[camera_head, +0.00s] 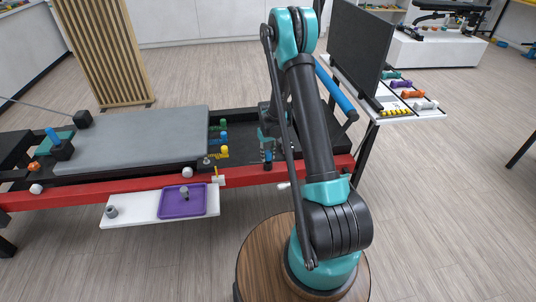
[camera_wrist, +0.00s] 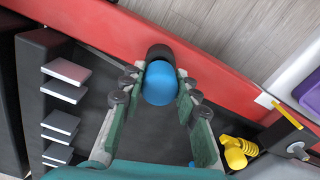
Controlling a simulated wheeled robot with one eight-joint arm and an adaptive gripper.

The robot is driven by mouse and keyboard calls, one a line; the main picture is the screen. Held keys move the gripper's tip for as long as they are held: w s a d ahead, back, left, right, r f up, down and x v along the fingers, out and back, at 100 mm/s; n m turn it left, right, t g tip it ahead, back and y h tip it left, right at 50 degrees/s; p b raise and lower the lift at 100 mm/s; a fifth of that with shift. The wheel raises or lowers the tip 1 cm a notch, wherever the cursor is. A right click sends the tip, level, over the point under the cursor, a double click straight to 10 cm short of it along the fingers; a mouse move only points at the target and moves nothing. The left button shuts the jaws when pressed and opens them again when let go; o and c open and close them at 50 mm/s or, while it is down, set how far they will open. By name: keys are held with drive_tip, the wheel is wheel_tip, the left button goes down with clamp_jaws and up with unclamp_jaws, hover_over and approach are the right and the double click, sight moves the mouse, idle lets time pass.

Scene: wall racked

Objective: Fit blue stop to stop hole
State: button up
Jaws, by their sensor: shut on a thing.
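The blue stop (camera_wrist: 159,85) is between the two fingertips of my gripper (camera_wrist: 160,78) in the wrist view, its round blue end facing the camera. My gripper is shut on it. In the head view my gripper (camera_head: 267,143) hangs over the black bed just inside the red rail, and the blue stop (camera_head: 268,157) shows low between the fingers. A black round part (camera_wrist: 159,51) lies right beyond the blue end, against the red rail; I cannot tell if it belongs to the stop. I cannot make out the stop hole in either view.
The red rail (camera_head: 90,192) runs along the front of the bed. A grey padded carriage (camera_head: 140,135) lies left, with green, blue and yellow springs (camera_head: 223,153) beside it. A white shelf (camera_head: 145,208) with a purple tray (camera_head: 170,212) is in front. Dumbbells stand right.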

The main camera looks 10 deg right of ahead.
drive_tip(key=shift+f, duration=0.6)
drive_tip(key=shift+f, duration=0.35)
drive_tip(key=shift+f, duration=0.2)
drive_tip(key=o, duration=1.3)
drive_tip(key=shift+c, duration=0.2)
drive_tip(key=shift+r, duration=0.15)
wheel_tip(320, 180, up, 12)
drive_tip(key=shift+f, duration=0.1)
